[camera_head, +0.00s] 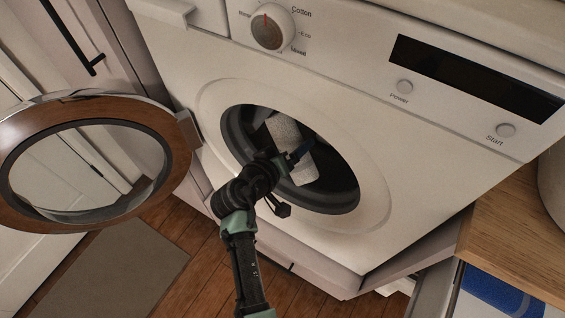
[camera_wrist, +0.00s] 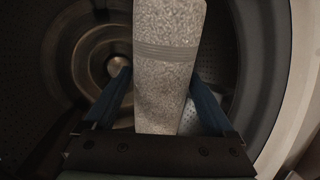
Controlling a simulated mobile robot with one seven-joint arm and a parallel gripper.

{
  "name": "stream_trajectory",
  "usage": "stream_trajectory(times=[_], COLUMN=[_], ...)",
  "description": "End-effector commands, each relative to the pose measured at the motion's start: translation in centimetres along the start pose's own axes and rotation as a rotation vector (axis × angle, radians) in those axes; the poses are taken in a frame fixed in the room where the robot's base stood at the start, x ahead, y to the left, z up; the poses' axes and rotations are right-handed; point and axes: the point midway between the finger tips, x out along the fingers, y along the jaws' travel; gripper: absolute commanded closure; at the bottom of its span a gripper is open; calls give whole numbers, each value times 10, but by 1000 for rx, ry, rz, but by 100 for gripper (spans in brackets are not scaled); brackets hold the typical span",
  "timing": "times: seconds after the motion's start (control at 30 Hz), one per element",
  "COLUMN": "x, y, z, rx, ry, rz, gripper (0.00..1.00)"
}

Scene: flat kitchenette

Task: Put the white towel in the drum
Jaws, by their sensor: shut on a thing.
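The white towel (camera_head: 284,131) is a folded, textured strip at the mouth of the washing machine's drum (camera_wrist: 95,45). In the wrist view the towel (camera_wrist: 166,60) stands upright between the two blue fingers, with a ribbed band across its upper part. My gripper (camera_head: 294,156) reaches through the round opening and is shut on the towel. In the wrist view my gripper (camera_wrist: 160,85) has the drum's ringed metal back behind it at left. A paler patch shows low beside the right finger; I cannot tell whether it is towel or drum. My wrist hides part of the opening.
The round door (camera_head: 178,165) hangs wide open to the left of the opening. The washing machine's front (camera_head: 350,110) has a knob (camera_head: 271,31) and two buttons. A wooden counter (camera_head: 515,225) is at right, above a blue item (camera_head: 495,290). A grey mat (camera_head: 115,270) lies on the floor.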

Motion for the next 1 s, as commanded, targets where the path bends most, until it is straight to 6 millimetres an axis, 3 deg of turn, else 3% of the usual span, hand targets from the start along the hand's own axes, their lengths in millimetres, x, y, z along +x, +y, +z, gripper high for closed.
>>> stream_trajectory(times=[0.6,1.0], x=[86,120], y=[16,25], z=[-16,-26], rx=[2,1], ry=[2,2], rz=[2,1], gripper=[71,71])
